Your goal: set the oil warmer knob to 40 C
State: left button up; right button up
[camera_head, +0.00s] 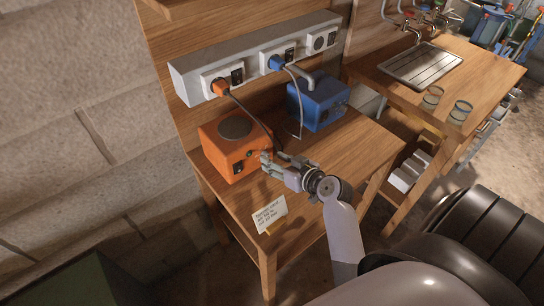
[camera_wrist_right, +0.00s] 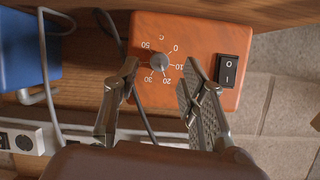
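The oil warmer is an orange box (camera_head: 232,145) with a dark round plate on top, at the left of the wooden table. In the right wrist view its front panel (camera_wrist_right: 200,35) appears upside down, with a grey knob (camera_wrist_right: 160,62), a number dial and a black rocker switch (camera_wrist_right: 228,70). The 0, 10, 20, 30 and 50 marks show; the 40 mark seems covered by a finger. I cannot tell where the knob points. My right gripper (camera_head: 268,163) is open before the panel; in the wrist view its fingers (camera_wrist_right: 158,75) flank the knob, apparently not touching it. My left gripper is out of view.
A blue box (camera_head: 318,103) stands right of the warmer. A white socket strip (camera_head: 250,60) with orange and blue plugs is behind, with cables hanging down. A small note card (camera_head: 268,214) is at the table's front edge. A sink bench (camera_head: 423,66) is at the right.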

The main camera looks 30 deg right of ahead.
jog(key=shift+x, duration=1.1)
grip_shut()
